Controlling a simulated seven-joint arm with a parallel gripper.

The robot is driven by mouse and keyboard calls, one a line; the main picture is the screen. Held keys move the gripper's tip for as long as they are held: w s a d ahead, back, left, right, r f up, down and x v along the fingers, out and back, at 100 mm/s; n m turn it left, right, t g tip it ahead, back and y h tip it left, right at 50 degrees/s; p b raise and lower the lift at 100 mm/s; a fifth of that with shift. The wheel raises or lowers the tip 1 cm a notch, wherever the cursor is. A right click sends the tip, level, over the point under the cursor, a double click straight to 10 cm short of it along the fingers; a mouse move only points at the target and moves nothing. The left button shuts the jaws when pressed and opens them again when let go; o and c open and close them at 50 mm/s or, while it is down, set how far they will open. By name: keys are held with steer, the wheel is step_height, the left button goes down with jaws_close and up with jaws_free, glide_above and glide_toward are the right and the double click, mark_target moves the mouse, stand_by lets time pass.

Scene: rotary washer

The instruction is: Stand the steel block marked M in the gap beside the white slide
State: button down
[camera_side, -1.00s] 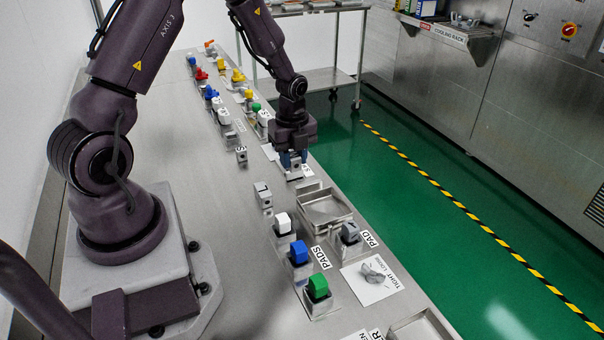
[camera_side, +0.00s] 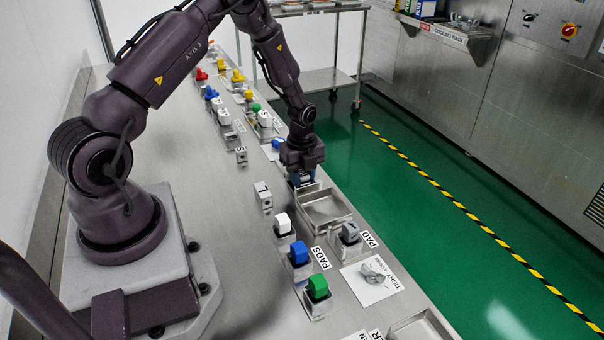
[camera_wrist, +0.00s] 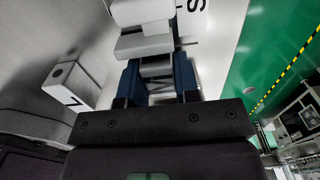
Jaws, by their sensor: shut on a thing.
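My gripper (camera_side: 302,178) is shut on a steel block (camera_wrist: 157,68), which shows grey between the blue fingers in the wrist view. It is low over the bench at the far end of a shallow steel tray (camera_side: 326,209). Its letter cannot be read, and its lower end is hidden, so I cannot tell whether it touches anything. Pale stepped pieces (camera_wrist: 145,45) show just beyond the fingers; I cannot tell if they are the slide. A white block (camera_side: 283,223) sits on a steel base nearer the camera.
A loose lettered steel block (camera_side: 262,195) stands left of my gripper, also in the wrist view (camera_wrist: 70,88). Another (camera_side: 241,155) stands farther back. Blue (camera_side: 298,252) and green (camera_side: 318,287) blocks sit nearer. The bench left of these is clear.

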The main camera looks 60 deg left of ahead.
steer(key=c, duration=0.8)
jaws_free()
steer(key=shift+c, duration=0.2)
steer(key=shift+r, duration=0.1)
step_height(320, 180, up, 12)
step_height(320, 180, up, 10)
steer(key=n+t+y, duration=0.1)
steer(key=n, duration=0.3)
glide_above(302, 173)
steer(key=s+d, duration=0.2)
steer(key=d, duration=0.4)
steer(key=s+d+r+n+t+h, duration=0.1)
steer(key=s+d+r+n+t, duration=0.3)
steer(key=s+d+r+n, duration=0.8)
steer(key=s+n, duration=0.2)
steer(key=s, duration=0.1)
steer(key=shift+s+t, duration=0.25)
steer(key=shift+t, duration=0.05)
